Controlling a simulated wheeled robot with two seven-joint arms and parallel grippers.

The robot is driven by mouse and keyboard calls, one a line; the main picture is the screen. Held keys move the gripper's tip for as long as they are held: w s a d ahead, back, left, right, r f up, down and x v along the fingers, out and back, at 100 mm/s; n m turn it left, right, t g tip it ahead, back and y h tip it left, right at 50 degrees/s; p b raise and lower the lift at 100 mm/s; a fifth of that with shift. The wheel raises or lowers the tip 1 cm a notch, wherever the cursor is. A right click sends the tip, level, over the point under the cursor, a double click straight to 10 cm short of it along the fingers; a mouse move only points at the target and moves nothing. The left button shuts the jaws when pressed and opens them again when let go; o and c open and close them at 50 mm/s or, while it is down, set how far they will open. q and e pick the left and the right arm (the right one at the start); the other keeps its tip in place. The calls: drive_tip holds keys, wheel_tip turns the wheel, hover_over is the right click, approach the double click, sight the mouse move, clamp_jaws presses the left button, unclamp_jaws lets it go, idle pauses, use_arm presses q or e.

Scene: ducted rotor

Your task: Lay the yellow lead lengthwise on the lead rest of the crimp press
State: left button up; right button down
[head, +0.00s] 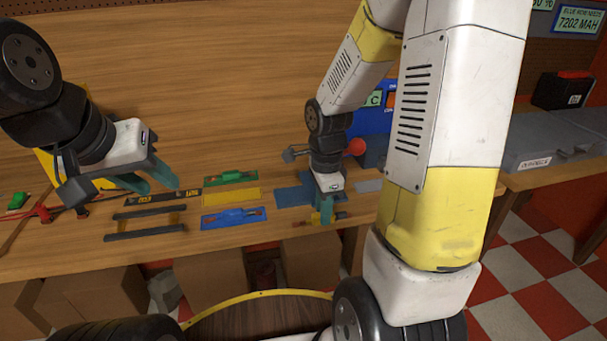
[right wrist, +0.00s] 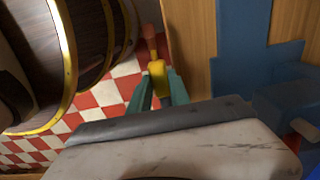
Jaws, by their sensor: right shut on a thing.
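The yellow lead (right wrist: 157,78) is clamped between the teal fingers of my right gripper (right wrist: 158,92). Its yellow part and a reddish end (right wrist: 150,36) stick out past the fingertips in the right wrist view. In the head view, my right gripper (head: 322,216) is at the bench's front edge, and the lead (head: 341,215) shows beside its fingers. The blue crimp press (head: 372,122) with a red knob (head: 356,147) stands behind it, partly hidden by my arm. I cannot clearly make out its lead rest. My left gripper (head: 160,184) is open and empty above the bench's left part.
The yellow mat (head: 231,197) is empty. A green lead (head: 230,176) and a blue lead (head: 234,216) lie on their own mats. Dark bars (head: 146,233) lie to the left. A flat blue plate (right wrist: 238,45) lies next to the press. Cardboard boxes (head: 215,285) stand under the bench.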

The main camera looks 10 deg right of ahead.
hover_over(308, 192)
drive_tip(key=shift+s, duration=0.25)
drive_tip(key=shift+w+f, duration=0.2)
drive_tip(key=shift+f, duration=0.55)
drive_tip(key=shift+a+f, duration=0.1)
drive_tip(key=c, duration=1.2)
unclamp_jaws()
drive_tip(key=shift+c, duration=0.2)
drive_tip(key=shift+o, duration=0.2)
